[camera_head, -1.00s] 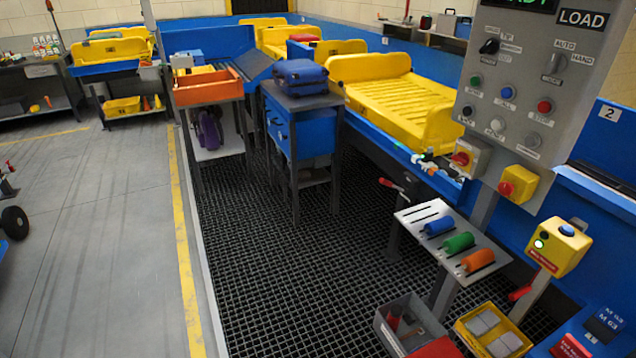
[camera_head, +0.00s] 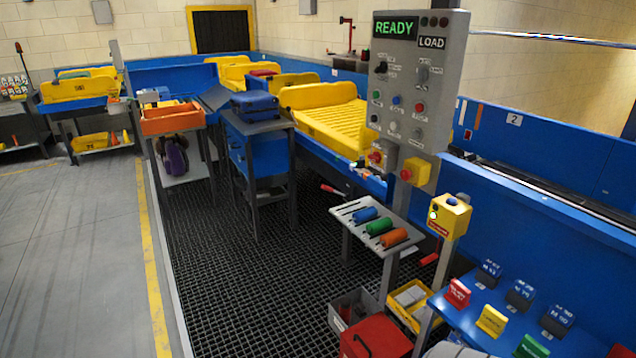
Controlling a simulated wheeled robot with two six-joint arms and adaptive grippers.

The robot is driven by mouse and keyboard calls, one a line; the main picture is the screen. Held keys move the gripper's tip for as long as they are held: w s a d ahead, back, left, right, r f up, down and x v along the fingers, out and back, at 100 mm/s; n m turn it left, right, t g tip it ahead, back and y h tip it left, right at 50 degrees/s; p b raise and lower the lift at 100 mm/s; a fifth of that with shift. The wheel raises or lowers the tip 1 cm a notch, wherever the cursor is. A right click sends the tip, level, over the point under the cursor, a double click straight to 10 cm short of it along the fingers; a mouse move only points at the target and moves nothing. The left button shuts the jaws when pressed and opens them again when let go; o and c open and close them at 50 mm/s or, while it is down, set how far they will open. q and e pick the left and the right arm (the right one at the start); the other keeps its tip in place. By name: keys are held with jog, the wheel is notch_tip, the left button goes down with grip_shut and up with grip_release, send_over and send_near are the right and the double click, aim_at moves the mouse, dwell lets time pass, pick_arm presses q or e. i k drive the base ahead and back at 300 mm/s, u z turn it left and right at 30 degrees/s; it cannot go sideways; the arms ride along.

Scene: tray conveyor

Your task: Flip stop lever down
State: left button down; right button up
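Two red-handled levers show, and I cannot tell which is the stop lever. One red handle (camera_head: 332,189) sticks out to the left from the conveyor's side, behind the small table of coloured cylinders. Another red handle (camera_head: 430,258) is low beside the post under the yellow button box (camera_head: 449,216), slanting slightly down to the left. Both are small, and their pivots are mostly hidden or too small to read. The control panel (camera_head: 415,80) above shows READY and LOAD. Neither of my grippers is in view.
A small table (camera_head: 347,210) holds blue, green and orange cylinders. Below are a grey bin (camera_head: 345,310), a yellow bin (camera_head: 405,310) and a red box (camera_head: 375,338). A blue shelf (camera_head: 465,320) with coloured signs fills the lower right. The grey floor (camera_head: 75,260) at left is clear.

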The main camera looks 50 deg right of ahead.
aim_at(323, 186)
jog(key=z, duration=0.3)
jog(key=i, duration=1.05)
jog(key=z, duration=0.65)
jog(key=i, duration=1.3)
jog(key=z, duration=1.45)
jog(key=i, duration=0.85)
jog(key=z, duration=1.2)
jog(key=i, duration=0.2)
jog(key=z, duration=0.15)
